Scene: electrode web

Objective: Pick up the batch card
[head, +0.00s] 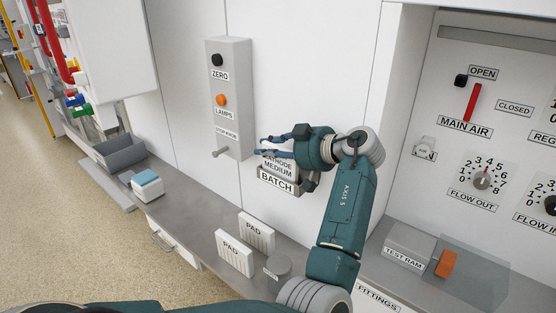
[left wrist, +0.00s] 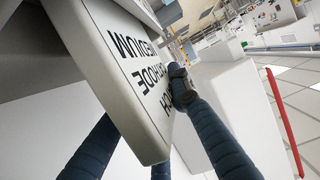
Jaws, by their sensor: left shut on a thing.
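The batch card (head: 278,166), a pale plate lettered "CATHODE MEDIUM", is at the wall holder marked BATCH (head: 277,181). My left gripper (head: 268,147) is shut on the card's upper part. In the left wrist view the card (left wrist: 120,80) fills the upper left, tilted, with a dark finger (left wrist: 188,92) against its lettered face. Other fingers show partly behind the card's edge. The card's lower part is near or in the holder; I cannot tell whether it is clear of it. My right gripper is not in view.
A grey control box (head: 232,100) with knobs and a peg is on the wall to the left. A TEST RAM block (head: 408,245) is at right, below the valve panel.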

